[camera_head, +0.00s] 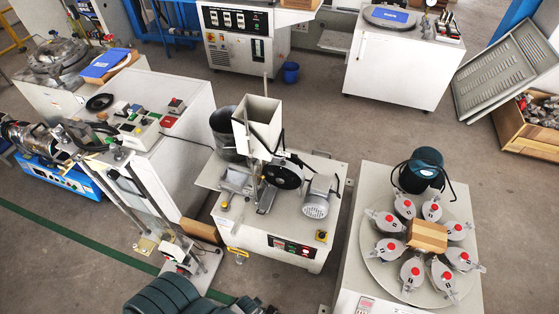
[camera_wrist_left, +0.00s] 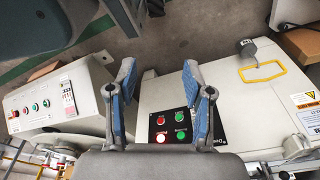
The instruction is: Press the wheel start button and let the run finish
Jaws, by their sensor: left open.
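In the left wrist view, a dark button panel (camera_wrist_left: 174,127) shows between and beyond the fingers of my left gripper (camera_wrist_left: 163,80). It carries two red and two green buttons; the lower red button (camera_wrist_left: 161,137) is brightly lit. The upper green button (camera_wrist_left: 179,116) and lower green button (camera_wrist_left: 181,135) show clear of the fingers. Their labels are too small to read. My left gripper is open and empty. In the head view, the middle machine (camera_head: 240,232) has a black wheel (camera_head: 283,173) and a front control panel (camera_head: 292,246). Neither gripper shows in the head view.
A yellow loop handle (camera_wrist_left: 262,72) lies right of the panel in the wrist view. Another button box (camera_wrist_left: 40,107) stands at left. In the head view, a round table (camera_head: 372,263) with several clamped pots stands right of the machine. Dark green rounded objects (camera_head: 165,294) fill the bottom left.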

